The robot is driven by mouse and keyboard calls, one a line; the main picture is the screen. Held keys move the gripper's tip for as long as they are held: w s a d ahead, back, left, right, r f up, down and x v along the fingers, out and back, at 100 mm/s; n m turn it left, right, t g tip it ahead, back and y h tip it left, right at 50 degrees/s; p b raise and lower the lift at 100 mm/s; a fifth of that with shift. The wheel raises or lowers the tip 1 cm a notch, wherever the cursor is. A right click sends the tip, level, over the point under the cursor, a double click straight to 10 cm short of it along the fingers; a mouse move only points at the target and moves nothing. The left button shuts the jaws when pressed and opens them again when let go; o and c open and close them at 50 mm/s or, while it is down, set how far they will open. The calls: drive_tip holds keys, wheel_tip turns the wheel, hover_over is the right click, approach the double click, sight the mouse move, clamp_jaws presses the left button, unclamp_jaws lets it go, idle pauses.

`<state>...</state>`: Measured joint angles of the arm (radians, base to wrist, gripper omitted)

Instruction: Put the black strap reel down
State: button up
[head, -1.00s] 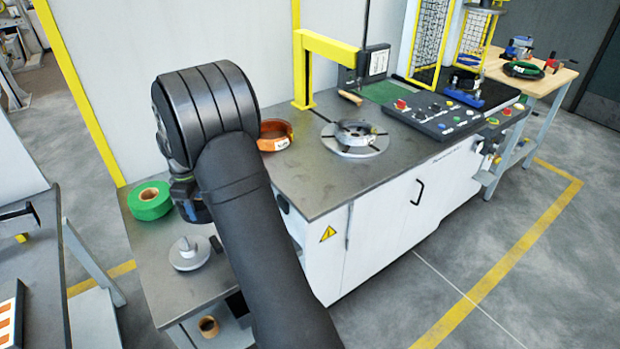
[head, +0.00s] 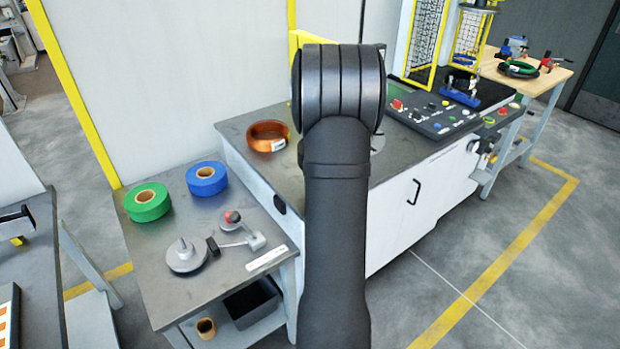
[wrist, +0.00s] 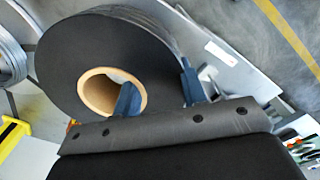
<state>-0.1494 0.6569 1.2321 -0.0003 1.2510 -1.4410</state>
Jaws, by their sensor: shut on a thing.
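The black strap reel (wrist: 85,55) fills the upper left of the wrist view, with a tan cardboard core (wrist: 98,92). My gripper (wrist: 158,91) is shut on the reel's wall. One blue finger is inside the core and the other is against the outer rim. In the head view my arm hides both the reel and the gripper. What lies directly under the reel is hard to tell in the wrist view.
A side table (head: 150,290) holds a green roll (head: 147,201), a blue roll (head: 206,178) and a grey spindle with a small lever (head: 187,254). A copper coil (head: 267,136) lies on the machine top (head: 240,125). A control panel (head: 435,115) stands right of my arm.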

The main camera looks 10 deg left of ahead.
drive_tip(key=d+r, duration=0.1)
drive_tip(key=d, duration=0.5)
drive_tip(key=w+a+f, duration=0.1)
drive_tip(key=a+f, duration=0.1)
drive_tip(key=a, duration=0.1)
drive_tip(key=w+a+f, duration=0.2)
drive_tip(key=a, duration=0.2)
drive_tip(key=w+a+f, duration=0.1)
drive_tip(key=a+f, duration=0.1)
drive_tip(key=a, duration=0.1)
drive_tip(key=shift+w+a+f, duration=0.2)
drive_tip(key=shift+a+f, duration=0.15)
drive_tip(key=shift+a, duration=0.05)
drive_tip(key=shift+f, duration=2)
drive_tip(key=shift+f, duration=0.15)
drive_tip(key=o, duration=1.1)
drive_tip(key=shift+s, duration=0.1)
wheel_tip(320, 180, up, 12)
drive_tip(key=shift+r, duration=0.1)
